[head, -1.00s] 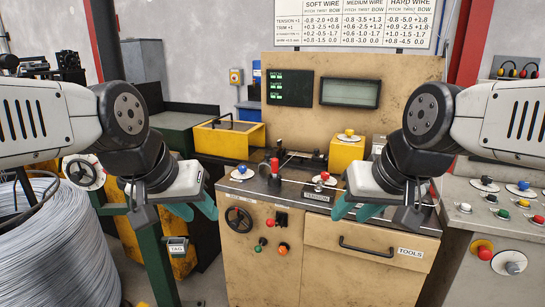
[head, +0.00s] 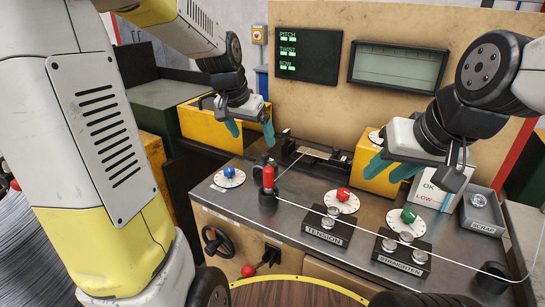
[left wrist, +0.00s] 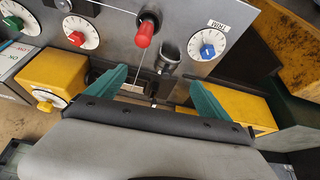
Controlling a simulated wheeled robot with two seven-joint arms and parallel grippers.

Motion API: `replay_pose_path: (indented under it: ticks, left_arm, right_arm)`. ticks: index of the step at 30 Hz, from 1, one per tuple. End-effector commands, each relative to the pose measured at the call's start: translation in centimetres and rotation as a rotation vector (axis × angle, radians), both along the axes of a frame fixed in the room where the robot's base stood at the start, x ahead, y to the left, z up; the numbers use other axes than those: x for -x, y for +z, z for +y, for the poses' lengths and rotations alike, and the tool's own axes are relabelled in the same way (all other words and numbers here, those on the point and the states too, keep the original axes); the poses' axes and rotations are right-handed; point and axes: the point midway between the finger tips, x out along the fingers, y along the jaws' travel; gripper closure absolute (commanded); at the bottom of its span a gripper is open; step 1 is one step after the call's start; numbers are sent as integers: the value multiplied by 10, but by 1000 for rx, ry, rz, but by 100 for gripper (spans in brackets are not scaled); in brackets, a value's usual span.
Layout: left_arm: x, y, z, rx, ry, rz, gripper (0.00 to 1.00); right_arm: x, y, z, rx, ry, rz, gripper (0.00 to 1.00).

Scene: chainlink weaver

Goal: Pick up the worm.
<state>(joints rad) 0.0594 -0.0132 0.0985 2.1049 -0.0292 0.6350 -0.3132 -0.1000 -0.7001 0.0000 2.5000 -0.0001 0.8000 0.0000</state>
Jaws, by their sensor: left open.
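I cannot make out the worm for certain. A dark fixture (head: 315,152) lies across the back of the metal bench top, and part of it shows between my fingers in the left wrist view (left wrist: 154,90). My left gripper (head: 250,130) is open and empty, above the back of the bench, left of that fixture. In the left wrist view my left gripper's teal fingers (left wrist: 158,92) are wide apart. My right gripper (head: 390,168) appears open, in front of a yellow block at the right.
A red-handled post (head: 268,180) stands on the bench top (head: 290,225), with a grey cup (left wrist: 170,52) near it. A thin wire crosses the bench past the tension block (head: 328,228) and straighten block (head: 402,252). A yellow box (head: 205,122) stands back left.

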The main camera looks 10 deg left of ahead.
Motion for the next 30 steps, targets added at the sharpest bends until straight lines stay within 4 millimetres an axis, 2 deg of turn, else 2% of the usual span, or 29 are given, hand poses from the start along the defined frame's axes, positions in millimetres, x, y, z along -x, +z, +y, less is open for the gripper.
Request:
replay_pose_path:
  ticks: [1,4,10,15,23,30]
  left_arm:
    - [-19,-16,1,-5,-19,15,9]
    - [-51,-42,2,-14,-63,28,9]
    - [-91,-85,3,-19,-121,43,9]
    - [-104,-103,2,-20,-142,46,9]
    - [-112,-130,-3,-21,-144,49,9]
    - [-119,-163,-12,-20,-145,48,9]
  right_arm:
    - [0,0,0,0,0,0,64]
    - [0,0,0,0,0,0,64]
    - [0,0,0,0,0,0,64]
    - [0,0,0,0,0,0,64]
    - [0,0,0,0,0,0,64]
    - [0,0,0,0,0,0,64]
